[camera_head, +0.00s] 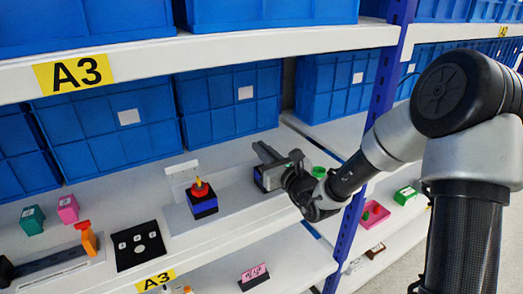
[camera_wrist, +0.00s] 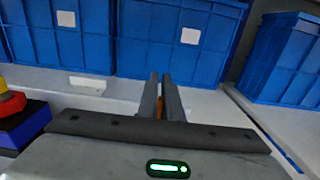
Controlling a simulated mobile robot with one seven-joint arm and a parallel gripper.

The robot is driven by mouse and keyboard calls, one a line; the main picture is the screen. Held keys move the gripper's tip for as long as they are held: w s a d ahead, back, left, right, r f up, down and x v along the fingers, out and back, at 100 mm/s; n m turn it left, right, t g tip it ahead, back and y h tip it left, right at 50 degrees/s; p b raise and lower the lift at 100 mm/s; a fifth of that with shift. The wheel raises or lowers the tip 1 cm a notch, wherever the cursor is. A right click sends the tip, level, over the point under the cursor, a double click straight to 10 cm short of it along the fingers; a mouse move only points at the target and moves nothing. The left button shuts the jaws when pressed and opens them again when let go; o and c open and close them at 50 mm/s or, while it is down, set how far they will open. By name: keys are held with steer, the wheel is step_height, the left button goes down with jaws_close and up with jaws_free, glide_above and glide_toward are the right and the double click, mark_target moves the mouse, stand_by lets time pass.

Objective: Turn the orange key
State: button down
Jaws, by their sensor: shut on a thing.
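The orange key (camera_wrist: 160,108) shows as a small patch of orange between my two fingers in the wrist view. Most of it is hidden by the fingers, and I cannot tell how far it is turned. My gripper (camera_wrist: 160,78) is shut on it, with the fingers close together and nearly parallel. In the head view my gripper (camera_head: 262,150) reaches in over the shelf from the right, beside a small dark box (camera_head: 260,181). In that view the gripper hides the key.
A box with a red and yellow knob (camera_head: 202,200) stands left of my gripper. Further left are a black panel (camera_head: 139,255) and an orange-handled device (camera_head: 87,239). Blue crates (camera_head: 230,100) stand behind. A blue post (camera_head: 378,110) rises on the right, near my arm.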

steer(key=c, duration=1.9)
jaws_free()
steer(key=shift+c, duration=0.2)
steer(key=shift+s, duration=0.1)
steer(key=p+v, duration=1.1)
steer(key=v, duration=0.6)
steer(key=shift+d, duration=0.15)
